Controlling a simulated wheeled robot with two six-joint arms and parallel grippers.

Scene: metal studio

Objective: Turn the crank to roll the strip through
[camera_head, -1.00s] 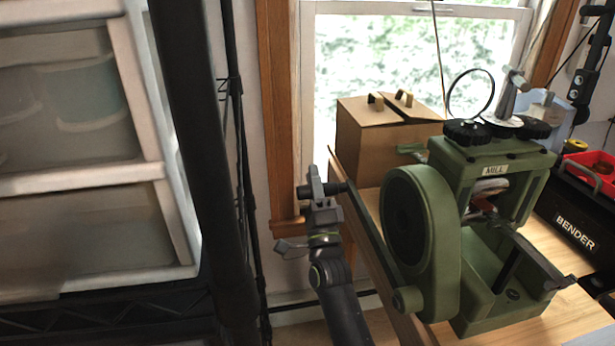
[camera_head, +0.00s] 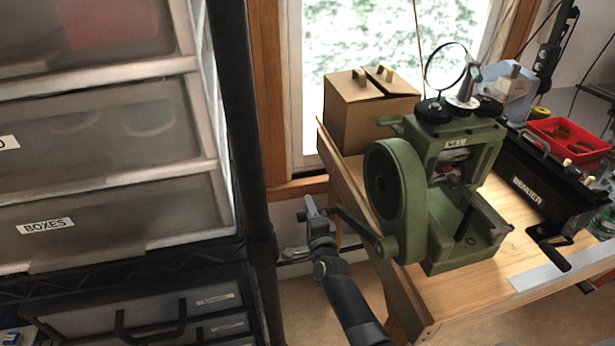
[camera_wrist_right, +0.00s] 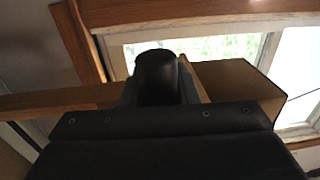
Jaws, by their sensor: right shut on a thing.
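The green rolling mill (camera_head: 440,190) stands on the wooden bench with a large round gear cover on its left side. Its crank arm (camera_head: 357,228) runs from a hub low on the cover up and left to the handle. My right gripper (camera_head: 314,212) is shut on the crank handle (camera_head: 325,212), left of the bench edge. In the right wrist view the dark, rounded handle end (camera_wrist_right: 156,80) shows between the jaws. A small reddish piece, perhaps the strip, shows at the rollers (camera_head: 448,180), too small to tell clearly. My left gripper is out of view.
A black bender (camera_head: 545,190) and a red bin (camera_head: 568,140) stand right of the mill. A brown box (camera_head: 362,112) sits behind it. A drawer rack with a dark post (camera_head: 243,120) stands close left of my right arm. The wooden bench (camera_head: 480,285) is clear in front.

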